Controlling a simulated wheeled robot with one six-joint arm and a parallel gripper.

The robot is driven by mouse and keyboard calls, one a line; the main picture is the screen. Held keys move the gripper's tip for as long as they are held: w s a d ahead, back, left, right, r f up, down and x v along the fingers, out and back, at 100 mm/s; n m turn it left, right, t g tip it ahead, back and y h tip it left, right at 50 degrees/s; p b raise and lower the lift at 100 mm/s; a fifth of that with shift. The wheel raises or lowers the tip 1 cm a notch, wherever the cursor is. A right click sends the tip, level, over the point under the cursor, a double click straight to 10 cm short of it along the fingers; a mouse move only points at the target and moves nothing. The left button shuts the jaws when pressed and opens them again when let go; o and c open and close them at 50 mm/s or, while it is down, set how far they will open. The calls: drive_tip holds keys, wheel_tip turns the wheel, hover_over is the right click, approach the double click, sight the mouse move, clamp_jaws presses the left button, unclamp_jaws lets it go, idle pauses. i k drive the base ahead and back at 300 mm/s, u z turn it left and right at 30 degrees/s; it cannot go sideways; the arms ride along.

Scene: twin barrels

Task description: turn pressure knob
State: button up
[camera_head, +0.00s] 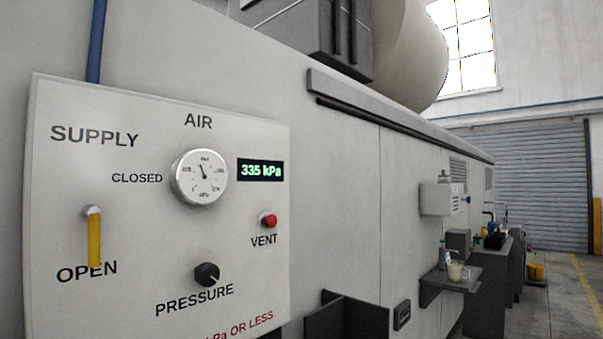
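The black pressure knob (207,274) sits low in the middle of the white air panel (140,240), above the word PRESSURE. A light mark on it points to the lower right. The round gauge (199,177) is above it, its needle pointing up and slightly left. The green display (260,170) reads 335 kPa. The yellow supply lever (95,238) hangs down toward OPEN. The red vent button (268,220) is to the right of the knob. My gripper is not in view.
A blue pipe (96,40) enters the panel top. An open dark bin (345,317) is at the lower right of the panel. A small shelf (450,280) with a cup juts from the wall farther right. Floor on the right (570,310) is clear.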

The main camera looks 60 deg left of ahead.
sight(207, 274)
drive_tip(key=i, duration=0.75)
drive_tip(key=u, duration=2.45)
drive_tip(key=k, duration=1.25)
drive_tip(key=u, duration=0.9)
drive_tip(key=i, duration=1.65)
drive_tip(key=z, duration=0.55)
